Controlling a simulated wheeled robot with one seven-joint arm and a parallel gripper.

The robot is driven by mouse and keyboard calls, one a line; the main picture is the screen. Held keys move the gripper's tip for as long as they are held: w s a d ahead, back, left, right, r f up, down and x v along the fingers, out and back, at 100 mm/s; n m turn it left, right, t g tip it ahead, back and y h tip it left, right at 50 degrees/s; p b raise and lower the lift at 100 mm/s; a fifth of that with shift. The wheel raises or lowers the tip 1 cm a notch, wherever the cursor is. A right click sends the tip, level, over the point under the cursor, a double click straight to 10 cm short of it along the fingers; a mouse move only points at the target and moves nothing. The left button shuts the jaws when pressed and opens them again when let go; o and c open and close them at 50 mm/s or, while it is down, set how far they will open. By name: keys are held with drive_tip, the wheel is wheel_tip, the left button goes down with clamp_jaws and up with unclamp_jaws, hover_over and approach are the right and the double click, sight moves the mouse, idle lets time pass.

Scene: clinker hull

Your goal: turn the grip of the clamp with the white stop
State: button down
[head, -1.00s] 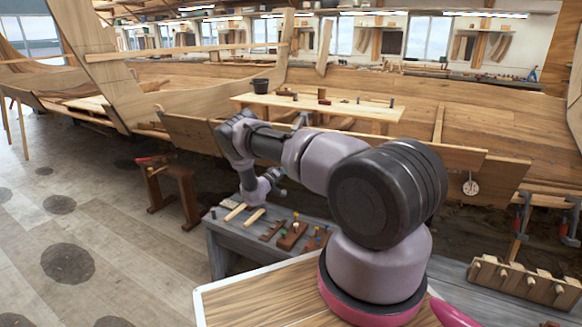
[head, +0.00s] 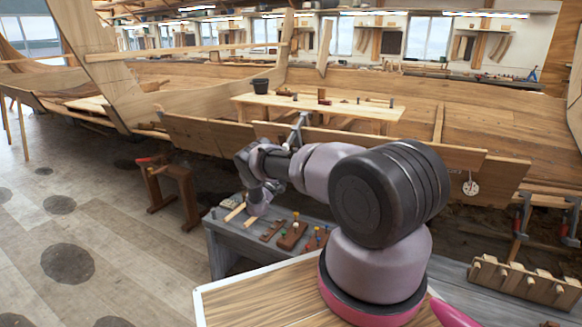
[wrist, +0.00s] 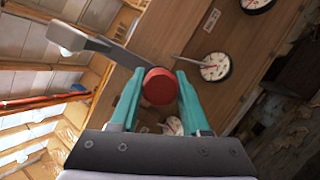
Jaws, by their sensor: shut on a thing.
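In the wrist view, the two teal fingers of my gripper (wrist: 160,74) stand on either side of a round red grip (wrist: 160,90) and are shut on it. A grey clamp bar (wrist: 108,50) runs from behind the grip to the upper left. A white stop (wrist: 65,51) shows at the bar's far end. In the head view, a grey clamp (head: 299,128) shows on the hull plank, just above my arm. My arm hides the fingers and the red grip there.
White dials (wrist: 215,66) sit on the wooden planking beside the clamp. A grey bench (head: 226,234) with tools stands below my arm. A wooden stand with a red-handled clamp (head: 170,183) is at the left. Open floor lies at the front left.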

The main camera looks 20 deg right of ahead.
drive_tip(key=n+t, duration=0.2)
drive_tip(key=n, duration=0.3)
drive_tip(key=shift+n, duration=0.4)
drive_tip(key=shift+t, duration=0.3)
drive_tip(key=shift+c, duration=1.9)
unclamp_jaws()
drive_tip(key=shift+f, duration=0.1)
drive_tip(key=v, duration=1)
drive_tip(key=shift+a+f, duration=0.25)
